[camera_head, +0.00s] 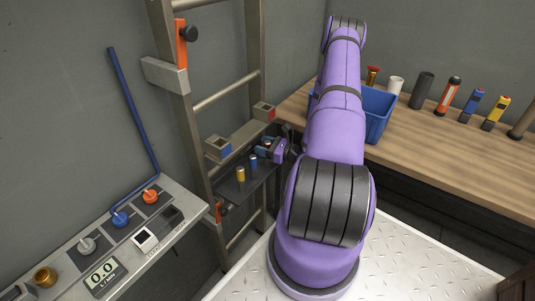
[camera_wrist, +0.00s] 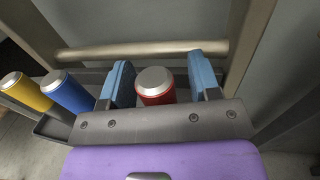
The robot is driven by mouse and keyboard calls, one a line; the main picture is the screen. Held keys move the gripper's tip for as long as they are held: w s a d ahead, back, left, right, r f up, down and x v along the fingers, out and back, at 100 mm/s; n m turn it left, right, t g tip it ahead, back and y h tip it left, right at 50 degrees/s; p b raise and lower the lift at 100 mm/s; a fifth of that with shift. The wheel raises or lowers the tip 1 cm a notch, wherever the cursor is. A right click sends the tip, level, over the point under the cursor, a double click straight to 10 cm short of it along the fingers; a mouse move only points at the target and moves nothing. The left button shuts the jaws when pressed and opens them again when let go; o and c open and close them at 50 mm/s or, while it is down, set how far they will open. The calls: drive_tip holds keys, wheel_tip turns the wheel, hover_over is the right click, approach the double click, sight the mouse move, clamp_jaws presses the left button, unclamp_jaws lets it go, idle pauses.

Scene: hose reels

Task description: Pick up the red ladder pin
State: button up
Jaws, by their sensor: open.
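The red ladder pin (camera_wrist: 155,88) has a silver top and stands between my two blue fingers in the wrist view. My gripper (camera_wrist: 161,74) is open, with one finger on each side of the pin and a visible gap on both sides. In the head view my gripper (camera_head: 272,150) is at the right end of the small dark shelf on the ladder, where it largely hides the red pin. A blue pin (camera_wrist: 67,90) and a yellow pin (camera_wrist: 27,91) stand to the left; the blue pin (camera_head: 253,161) and yellow pin (camera_head: 240,174) also show in the head view.
The dark shelf (camera_head: 262,182) hangs on the ladder (camera_head: 182,105). A ladder rung (camera_wrist: 140,51) crosses just beyond the pin. A grey control panel (camera_head: 110,245) is at left. A wooden bench (camera_head: 435,150) with a blue bin (camera_head: 378,118) and several tools is at right.

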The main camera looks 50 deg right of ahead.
clamp_jaws()
drive_tip(key=shift+r, duration=0.1)
